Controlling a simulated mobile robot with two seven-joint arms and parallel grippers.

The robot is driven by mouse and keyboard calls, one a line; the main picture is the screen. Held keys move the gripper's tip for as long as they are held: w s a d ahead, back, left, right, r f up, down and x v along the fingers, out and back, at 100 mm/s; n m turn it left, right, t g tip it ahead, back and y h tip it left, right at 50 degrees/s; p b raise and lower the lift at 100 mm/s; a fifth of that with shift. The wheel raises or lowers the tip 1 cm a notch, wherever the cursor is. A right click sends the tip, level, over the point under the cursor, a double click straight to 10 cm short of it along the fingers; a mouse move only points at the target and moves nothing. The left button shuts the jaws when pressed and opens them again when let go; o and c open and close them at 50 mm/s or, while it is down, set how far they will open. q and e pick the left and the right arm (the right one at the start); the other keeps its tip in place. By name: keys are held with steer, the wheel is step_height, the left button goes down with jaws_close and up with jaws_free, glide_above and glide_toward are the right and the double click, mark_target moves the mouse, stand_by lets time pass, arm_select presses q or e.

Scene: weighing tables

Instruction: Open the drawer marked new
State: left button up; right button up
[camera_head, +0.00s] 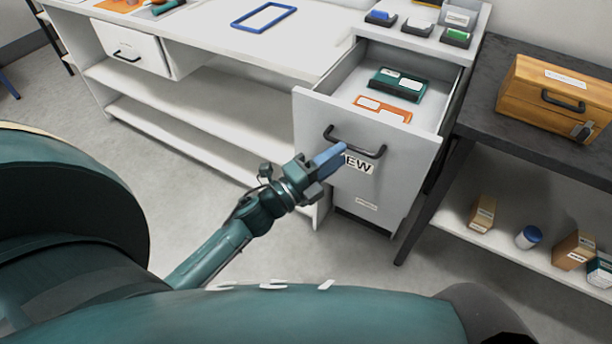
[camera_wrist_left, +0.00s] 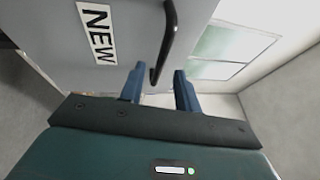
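The grey drawer (camera_head: 310,112) with the NEW label (camera_head: 358,163) stands pulled out from the white cabinet. A teal box (camera_head: 397,85) and an orange-and-white item (camera_head: 383,109) lie inside. Its dark bar handle (camera_head: 358,150) is on the front, above the label. My left gripper (camera_head: 329,158) is at the front, by the left part of the handle, and covers part of the label. In the left wrist view, the blue fingers (camera_wrist_left: 159,88) are apart, with the handle (camera_wrist_left: 166,40) reaching between them and gaps on both sides. My right gripper is not in view.
A dark table (camera_head: 497,103) with a wooden box (camera_head: 553,97) stands close to the drawer's right. Small containers are on its lower shelf (camera_head: 505,237). Another closed drawer (camera_head: 131,50) is at the left. Floor (camera_head: 225,185) is clear before the shelves.

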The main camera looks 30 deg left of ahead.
arm_select(q)
steer(key=b+v, duration=0.1)
steer(key=v, duration=0.9)
steer(key=shift+s+a, duration=0.1)
steer(key=shift+s, duration=0.1)
